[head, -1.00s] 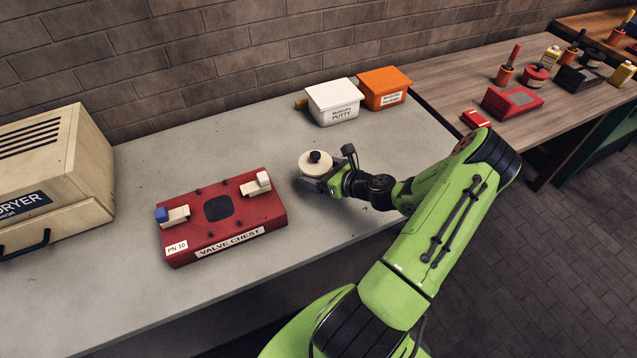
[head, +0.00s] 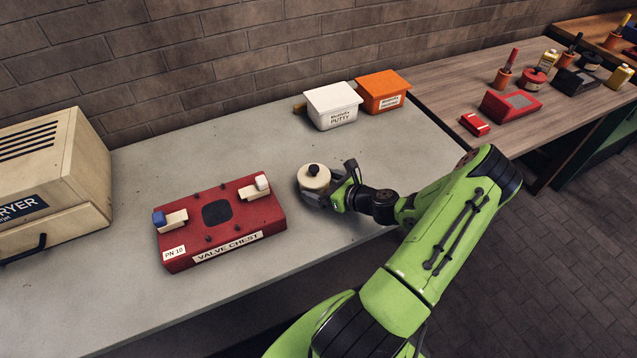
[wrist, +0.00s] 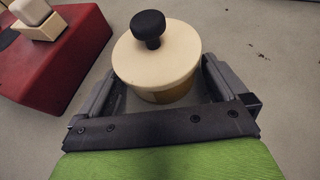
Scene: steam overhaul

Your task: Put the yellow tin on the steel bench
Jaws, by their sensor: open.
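A round tin (head: 314,178) with a cream lid and black knob is on or just above the grey bench top (head: 245,130), right of the red valve chest. In the wrist view, a yellow-brown band of its body (wrist: 168,94) shows under the lid, so I take it for the yellow tin. My gripper (head: 320,196) is low at the bench, open, with one finger on each side of the tin. The wrist view shows my gripper (wrist: 157,82) around it; contact with the fingers cannot be told. The tin's underside is hidden.
The red valve chest (head: 240,218) stands close left of the tin. A white putty tub (head: 331,108) and an orange tub (head: 382,92) stand at the back. A beige dryer (head: 50,165) is at far left. A wooden bench (head: 450,85) with several items adjoins at right.

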